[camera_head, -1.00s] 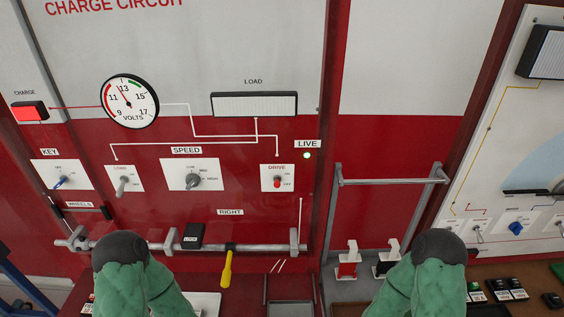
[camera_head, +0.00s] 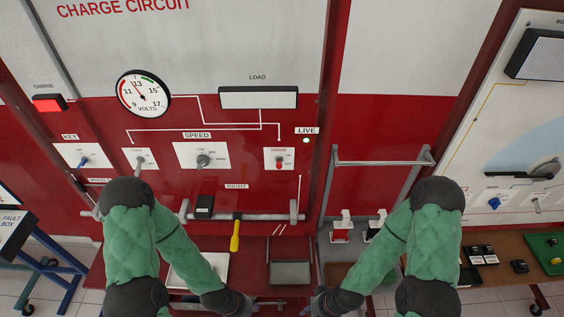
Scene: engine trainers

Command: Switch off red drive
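The drive switch (camera_head: 279,165) is a small red-tipped toggle on a white plate, on the red lower part of the charge circuit panel. Its lever seems to point down, but it is too small to be sure. My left gripper (camera_head: 262,307) and my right gripper (camera_head: 303,308) are low at the bottom edge, below the panel and well apart from the switch. Their fingers are small and partly cut off, so their opening is unclear.
A horizontal bar (camera_head: 270,217) with a lock block and a yellow-handled lever (camera_head: 235,236) runs below the switch. A metal rail (camera_head: 385,163) stands to the right. A blue-framed stand (camera_head: 60,270) is at the left, and a bench (camera_head: 510,247) is at the right.

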